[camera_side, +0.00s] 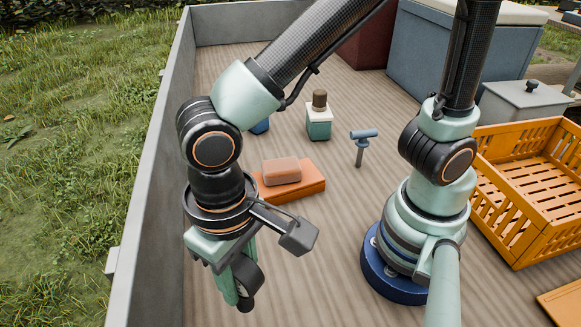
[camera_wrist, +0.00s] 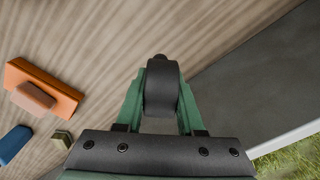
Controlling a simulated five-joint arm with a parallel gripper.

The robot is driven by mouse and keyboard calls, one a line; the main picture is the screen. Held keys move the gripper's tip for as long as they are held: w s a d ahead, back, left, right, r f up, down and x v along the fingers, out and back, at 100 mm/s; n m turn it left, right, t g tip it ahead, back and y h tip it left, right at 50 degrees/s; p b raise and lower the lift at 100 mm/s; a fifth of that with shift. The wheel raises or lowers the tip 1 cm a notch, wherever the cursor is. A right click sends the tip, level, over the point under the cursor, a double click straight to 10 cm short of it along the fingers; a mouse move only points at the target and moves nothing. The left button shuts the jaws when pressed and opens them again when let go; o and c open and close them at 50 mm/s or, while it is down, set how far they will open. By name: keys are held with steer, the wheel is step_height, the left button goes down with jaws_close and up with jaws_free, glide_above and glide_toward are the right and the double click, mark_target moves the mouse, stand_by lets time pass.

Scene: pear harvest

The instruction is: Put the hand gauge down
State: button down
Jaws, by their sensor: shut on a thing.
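My gripper (camera_side: 236,290) is at the lower left in the side view, pointing down over the wooden bed. It is shut on a dark, rounded thing (camera_side: 250,279), which I take to be the hand gauge. In the wrist view the gauge (camera_wrist: 162,90) sits between the two green fingers, with a small knob at its far end. The side view does not clearly show whether it touches the bed floor (camera_side: 320,270).
An orange block (camera_side: 310,188) with a pinkish bar (camera_side: 282,171) on top lies behind my gripper. A teal bottle (camera_side: 319,125) and a T-shaped tool (camera_side: 360,145) stand farther back. An orange crate (camera_side: 515,240) is right. The grey bed wall (camera_side: 150,170) is close left.

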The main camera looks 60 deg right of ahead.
mark_target(247, 310)
step_height(247, 310, down, 9)
steer(key=shift+f, duration=0.1)
stand_by(0.4)
steer(key=shift+f, duration=0.1)
steer(key=c, duration=0.5)
jaws_free()
step_height(247, 310, up, 12)
steer(key=w+d+r+t, duration=0.2)
steer(key=w+d, duration=0.1)
steer(key=d, duration=0.5)
steer(key=w+d+r+t, duration=0.1)
steer(key=w+d+r, duration=0.2)
steer(key=d, duration=0.6)
steer(key=w+d+r+t, duration=0.2)
steer(key=w+d+r, duration=0.1)
steer(key=d, duration=0.6)
steer(key=shift+w+t, duration=0.3)
steer(key=shift+w, duration=0.45)
